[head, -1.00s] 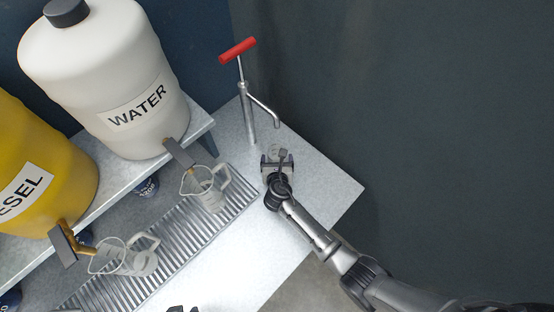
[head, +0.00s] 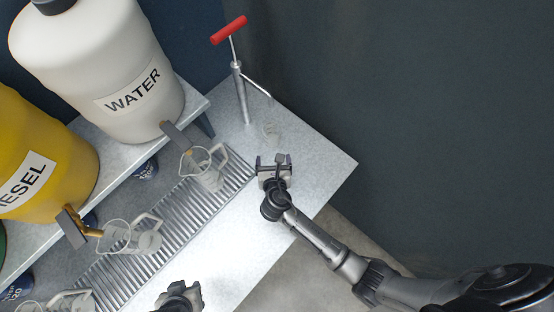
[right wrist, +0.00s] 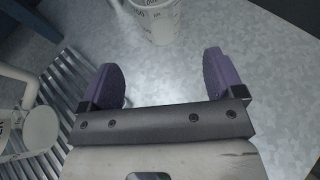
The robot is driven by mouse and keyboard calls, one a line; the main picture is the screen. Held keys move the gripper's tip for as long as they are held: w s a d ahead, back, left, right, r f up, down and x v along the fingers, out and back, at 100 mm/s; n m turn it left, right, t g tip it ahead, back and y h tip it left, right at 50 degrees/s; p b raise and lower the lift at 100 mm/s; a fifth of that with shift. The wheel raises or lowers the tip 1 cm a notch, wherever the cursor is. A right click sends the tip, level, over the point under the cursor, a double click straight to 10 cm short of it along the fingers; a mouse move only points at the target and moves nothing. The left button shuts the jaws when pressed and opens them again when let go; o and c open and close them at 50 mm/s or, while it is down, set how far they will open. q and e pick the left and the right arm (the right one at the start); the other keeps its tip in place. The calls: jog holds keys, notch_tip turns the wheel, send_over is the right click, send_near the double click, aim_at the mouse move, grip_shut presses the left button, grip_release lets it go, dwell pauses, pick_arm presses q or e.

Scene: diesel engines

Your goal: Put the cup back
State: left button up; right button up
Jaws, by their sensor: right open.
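A small clear measuring cup (head: 270,131) stands on the metal table below the hand pump's spout. It also shows at the top of the right wrist view (right wrist: 157,20), cut off by the edge. My right gripper (head: 273,160) is open and empty, a short gap nearer than the cup. Its two purple fingers (right wrist: 168,78) point towards the cup without touching it. My left gripper (head: 182,292) is at the bottom edge of the head view, and its fingers are not clear enough to tell their state.
A hand pump (head: 238,85) with a red handle stands behind the cup. Clear jugs stand on the slatted grate (head: 172,222) under the white water tank (head: 105,75) and yellow diesel tank (head: 45,150). The table's right part (head: 320,160) is clear.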

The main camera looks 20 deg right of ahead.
jog(key=shift+s+r, duration=0.15)
jog(key=shift+s, duration=0.1)
